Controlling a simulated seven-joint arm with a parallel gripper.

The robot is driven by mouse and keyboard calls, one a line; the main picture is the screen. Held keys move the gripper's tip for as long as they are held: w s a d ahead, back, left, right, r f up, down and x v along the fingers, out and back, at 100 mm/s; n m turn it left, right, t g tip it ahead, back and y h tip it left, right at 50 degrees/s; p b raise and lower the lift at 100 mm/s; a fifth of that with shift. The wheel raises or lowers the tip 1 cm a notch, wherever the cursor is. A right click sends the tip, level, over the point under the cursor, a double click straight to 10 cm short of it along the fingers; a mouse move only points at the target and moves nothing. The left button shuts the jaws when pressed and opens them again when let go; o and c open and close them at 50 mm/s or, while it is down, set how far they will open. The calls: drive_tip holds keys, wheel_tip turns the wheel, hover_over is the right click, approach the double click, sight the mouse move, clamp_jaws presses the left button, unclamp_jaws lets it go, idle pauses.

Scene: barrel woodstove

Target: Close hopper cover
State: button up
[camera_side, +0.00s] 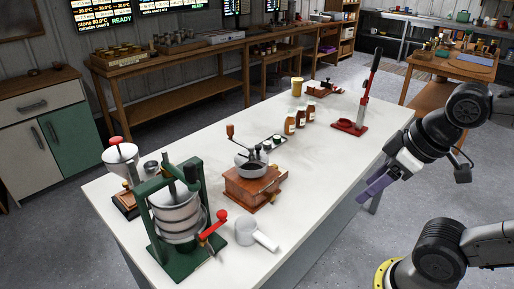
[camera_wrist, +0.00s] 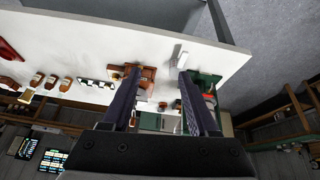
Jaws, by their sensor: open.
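A wooden box grinder (camera_side: 255,185) stands mid-table with a round grey metal hopper (camera_side: 252,168) on top and a wooden-knobbed crank (camera_side: 231,133) rising from it. The hopper looks at least partly open, but I cannot clearly tell which part is its cover. The grinder also shows in the wrist view (camera_wrist: 145,75), partly hidden behind one finger. My gripper (camera_side: 376,187) is off the table's right side in the side view, well apart from the grinder. In the wrist view, its two dark purple fingers (camera_wrist: 158,74) are spread with nothing between them held.
A green-framed press (camera_side: 178,220) with a red-handled crank and a white cup-like scoop (camera_side: 256,233) stand near the front. A red lever stand (camera_side: 350,125) and several bottles (camera_side: 300,118) are farther back. The white table (camera_side: 330,165) is clear right of the grinder.

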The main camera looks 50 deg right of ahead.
drive_tip(key=w+r+n, duration=0.5)
drive_tip(key=w+r, duration=0.2)
drive_tip(key=r, duration=0.5)
drive_tip(key=w+d+r+n+g, duration=0.2)
drive_tip(key=w+r+n, duration=0.3)
drive_tip(key=w, duration=0.7)
drive_tip(key=g, duration=0.3)
hover_over(258, 146)
wheel_tip(258, 146, down, 14)
wheel_tip(258, 146, down, 13)
drive_tip(key=shift+f, duration=0.2)
clamp_jaws()
